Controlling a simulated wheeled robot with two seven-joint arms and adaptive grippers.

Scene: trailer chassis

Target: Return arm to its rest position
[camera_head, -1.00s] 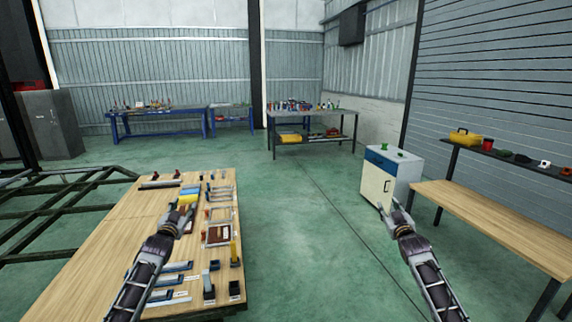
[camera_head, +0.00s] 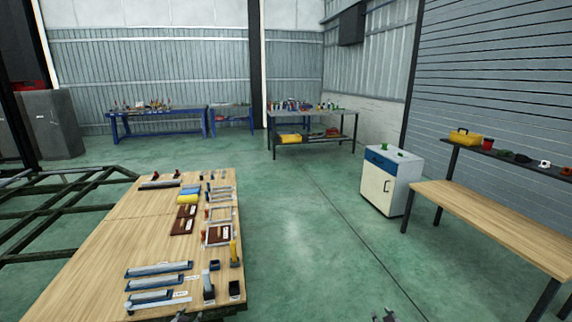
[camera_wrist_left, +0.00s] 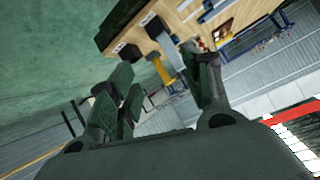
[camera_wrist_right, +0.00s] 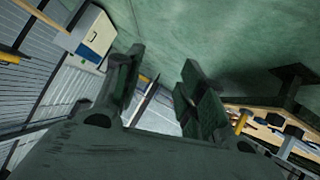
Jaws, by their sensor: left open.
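My left gripper (camera_wrist_left: 163,88) shows in the left wrist view with its two fingers apart and nothing between them. In the head view only a small dark bit at the bottom edge, by the near end of the wooden bench (camera_head: 95,262), may be part of it. My right gripper (camera_wrist_right: 163,85) shows in the right wrist view, also with fingers apart and empty. Its tips (camera_head: 384,315) just reach into the head view at the bottom edge, over the green floor. Most of both arms is out of the head view.
Tools, blue-and-grey trays and brown plates lie on the bench. A green trailer frame (camera_head: 60,215) is at left. A white cabinet (camera_head: 378,190) and a long wooden bench (camera_head: 495,228) stand at right. The middle floor is clear.

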